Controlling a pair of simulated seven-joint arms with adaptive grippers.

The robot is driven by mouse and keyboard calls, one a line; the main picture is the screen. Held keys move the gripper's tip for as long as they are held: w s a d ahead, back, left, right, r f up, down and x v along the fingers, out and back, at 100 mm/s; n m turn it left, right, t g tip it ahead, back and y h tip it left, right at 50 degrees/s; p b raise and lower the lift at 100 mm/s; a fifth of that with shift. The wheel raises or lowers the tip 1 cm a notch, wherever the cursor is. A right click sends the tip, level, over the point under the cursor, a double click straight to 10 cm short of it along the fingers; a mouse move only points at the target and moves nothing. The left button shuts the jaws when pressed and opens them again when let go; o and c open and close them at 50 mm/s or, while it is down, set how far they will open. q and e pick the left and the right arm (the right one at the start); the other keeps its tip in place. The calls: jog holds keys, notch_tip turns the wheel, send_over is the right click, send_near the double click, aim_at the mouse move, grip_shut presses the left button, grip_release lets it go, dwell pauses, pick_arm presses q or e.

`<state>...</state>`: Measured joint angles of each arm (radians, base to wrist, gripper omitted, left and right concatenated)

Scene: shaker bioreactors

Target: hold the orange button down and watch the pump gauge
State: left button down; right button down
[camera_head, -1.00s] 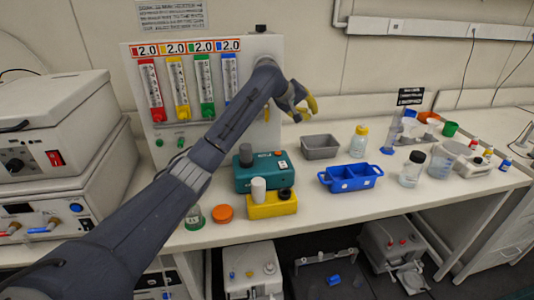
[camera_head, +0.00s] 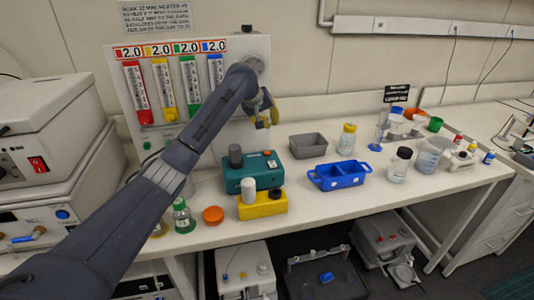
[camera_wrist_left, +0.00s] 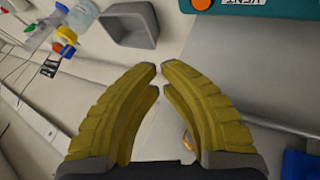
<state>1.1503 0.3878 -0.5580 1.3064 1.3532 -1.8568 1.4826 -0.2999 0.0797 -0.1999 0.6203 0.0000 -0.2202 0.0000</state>
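The orange button (camera_head: 267,153) is a small round spot on the teal box (camera_head: 240,177), mid-bench. It also shows at the top edge of the left wrist view (camera_wrist_left: 201,4). My left gripper (camera_head: 267,122) has yellow fingers and hangs above and behind the teal box, apart from the button. In the left wrist view its fingertips (camera_wrist_left: 160,69) nearly meet with nothing held between them, so it looks shut. No dial marked as the pump gauge can be made out. Upright coloured gauge tubes (camera_head: 190,80) stand on the back panel under "2.0" labels. My right gripper is out of view.
A yellow block (camera_head: 263,206) with a white cylinder stands just before the teal box. A grey bin (camera_head: 308,146), a blue tray (camera_head: 340,177) and bottles stand to its right. An orange lid (camera_head: 213,215) lies left of the yellow block. My left arm crosses the bench's left side.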

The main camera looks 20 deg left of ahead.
aim_at(269, 152)
pick_arm(q)
jog(key=shift+f, duration=0.1)
jog(key=shift+f, duration=4.25)
jog(key=shift+f, duration=0.95)
jog(key=shift+r, duration=0.9)
jog(key=shift+r, duration=0.1)
jog(key=shift+r, duration=2.4)
